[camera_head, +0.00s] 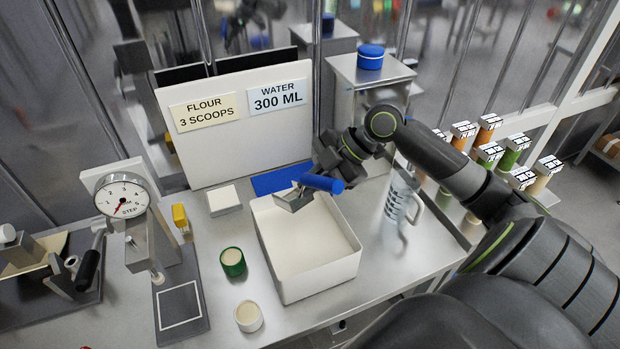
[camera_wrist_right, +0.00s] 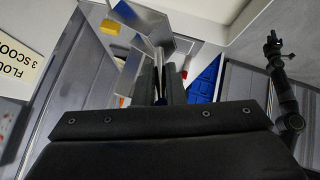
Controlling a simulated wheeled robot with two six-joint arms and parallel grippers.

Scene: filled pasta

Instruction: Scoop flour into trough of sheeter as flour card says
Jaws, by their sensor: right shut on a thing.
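The flour card (camera_head: 207,111) on the white board reads "FLOUR 3 SCOOPS". My right gripper (camera_head: 338,178) is shut on the scoop's blue handle (camera_head: 322,183). The metal scoop bowl (camera_head: 291,200) is over the back left of an open white bin (camera_head: 318,283) with a cream inside. The bowl also shows in the right wrist view (camera_wrist_right: 143,25); I cannot tell whether it holds flour. A machine with a crank (camera_head: 78,268), perhaps the sheeter, is cut off at the far left; no trough is clear. My left gripper (camera_wrist_right: 272,42) shows small in the wrist view, its jaws unclear.
A dial gauge (camera_head: 121,196) stands left, beside a yellow block (camera_head: 181,217). A green cup (camera_head: 232,262) and a pale cup (camera_head: 248,316) stand left of the bin. A measuring jug (camera_head: 398,205) stands right. A blue mat (camera_head: 270,182) lies behind the bin.

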